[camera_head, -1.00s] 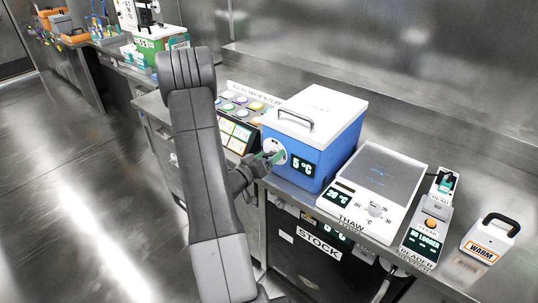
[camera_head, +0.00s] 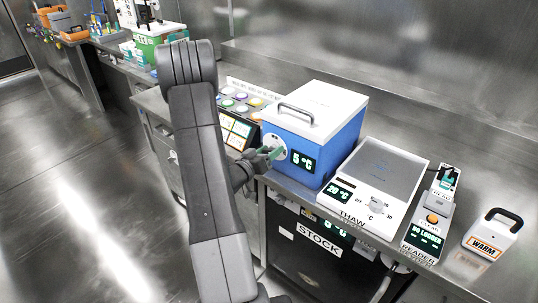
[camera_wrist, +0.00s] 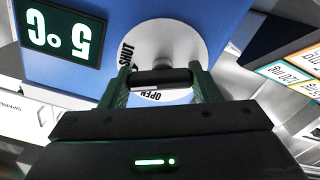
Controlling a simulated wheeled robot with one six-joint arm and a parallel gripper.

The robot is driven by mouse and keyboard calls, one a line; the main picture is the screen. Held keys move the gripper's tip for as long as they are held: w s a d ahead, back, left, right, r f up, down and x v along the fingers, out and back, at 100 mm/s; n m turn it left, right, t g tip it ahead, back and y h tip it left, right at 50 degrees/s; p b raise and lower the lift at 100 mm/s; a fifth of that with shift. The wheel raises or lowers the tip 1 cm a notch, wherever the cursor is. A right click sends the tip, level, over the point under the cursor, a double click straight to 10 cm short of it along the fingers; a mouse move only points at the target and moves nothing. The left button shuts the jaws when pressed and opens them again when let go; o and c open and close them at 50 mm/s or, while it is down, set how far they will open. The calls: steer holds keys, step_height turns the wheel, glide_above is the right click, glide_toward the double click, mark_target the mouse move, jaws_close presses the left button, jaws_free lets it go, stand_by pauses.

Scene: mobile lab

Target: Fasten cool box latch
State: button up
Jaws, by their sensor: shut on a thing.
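The blue cool box (camera_head: 338,143) with a white lid (camera_head: 325,102) and grey handle stands on the steel bench, lid down. A round white latch plate (camera_head: 279,143) is on its front, beside a 5 °C display. In the wrist view the plate (camera_wrist: 178,38) carries the words SHUT and OPEN. A dark latch bar (camera_wrist: 162,78) lies across it, level in that picture. My gripper (camera_wrist: 161,88) has its green fingers on both ends of the bar, shut on it. In the head view my gripper (camera_head: 268,154) is at the box front, and my arm hides some of the bench.
The thaw plate (camera_head: 363,195) stands right of the box, then the reader (camera_head: 422,236) and a WARM block (camera_head: 490,236). A tray of coloured round pieces (camera_head: 240,100) and a lit panel are to the left. Open floor lies at far left.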

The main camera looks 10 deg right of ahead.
steer(key=m+b, duration=0.1)
steer(key=b, duration=0.1)
steer(key=m+b, duration=0.1)
steer(key=shift+f+m+b, duration=0.25)
steer(key=shift+m+b, duration=0.15)
steer(key=m+b, duration=0.2)
steer(key=shift+r+b, duration=0.15)
steer(key=shift+b, duration=0.15)
steer(key=shift+m, duration=0.3)
steer(key=o, duration=1)
steer(key=b+v, duration=0.1)
steer(key=v, duration=1.3)
steer(key=shift+d, duration=0.1)
